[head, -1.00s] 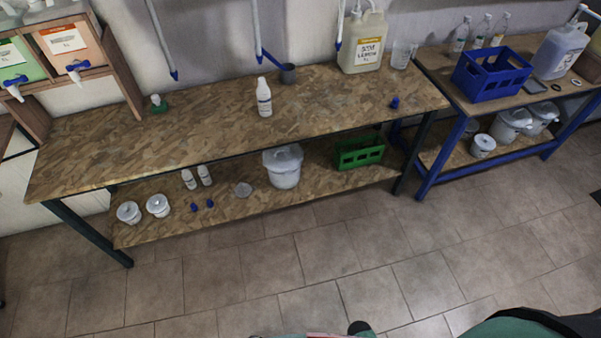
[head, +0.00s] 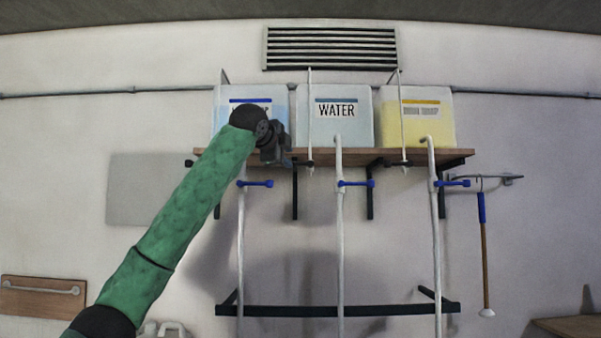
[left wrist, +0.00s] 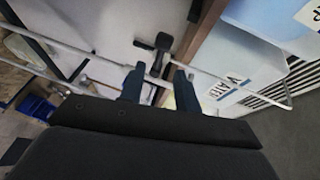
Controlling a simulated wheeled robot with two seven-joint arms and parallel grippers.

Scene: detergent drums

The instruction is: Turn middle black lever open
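The middle black lever (head: 304,163) sits on a thin white tube under the shelf, below the tank marked WATER (head: 337,118). My left gripper (head: 284,160) is raised just left of this lever. In the left wrist view, a black lever (left wrist: 160,44) lies just beyond the fingertips, its stem in line with the gap between them. The two fingers of the left gripper (left wrist: 158,72) are apart, with nothing clearly clamped. I cannot tell if a finger touches the lever. Other black levers are at left (head: 193,163) and right (head: 378,162). My right gripper is out of view.
The wooden shelf (head: 345,155) carries blue, clear and yellow tanks; my left wrist partly covers the blue tank (head: 277,95). Blue levers (head: 357,183) on thicker white pipes hang below. A black rail (head: 390,309) crosses lower down.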

